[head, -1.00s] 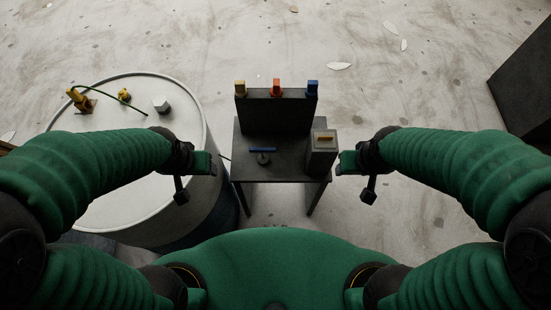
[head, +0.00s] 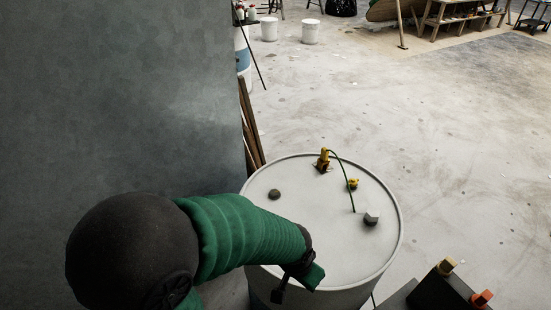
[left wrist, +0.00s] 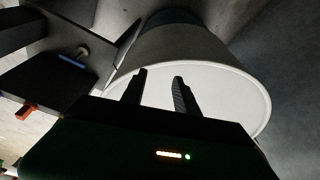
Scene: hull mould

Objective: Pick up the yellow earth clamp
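A yellow clamp-like piece (head: 323,158) stands on a small brown base near the far edge of the pale drum lid (head: 310,215). A dark green cable (head: 344,175) runs from it across the lid. A second, smaller yellow piece (head: 353,184) sits to its right; I cannot tell for sure which one is the earth clamp. My left gripper (head: 313,277) is over the near edge of the drum, well short of both yellow pieces. In the left wrist view its two fingers (left wrist: 159,75) are apart with nothing between them. My right gripper is out of view.
A grey block (head: 371,219) and a dark round knob (head: 274,194) also sit on the lid. A large grey panel (head: 120,100) stands at the left. A dark stand with orange (head: 482,298) and tan (head: 447,266) blocks is at the lower right. Open floor lies beyond.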

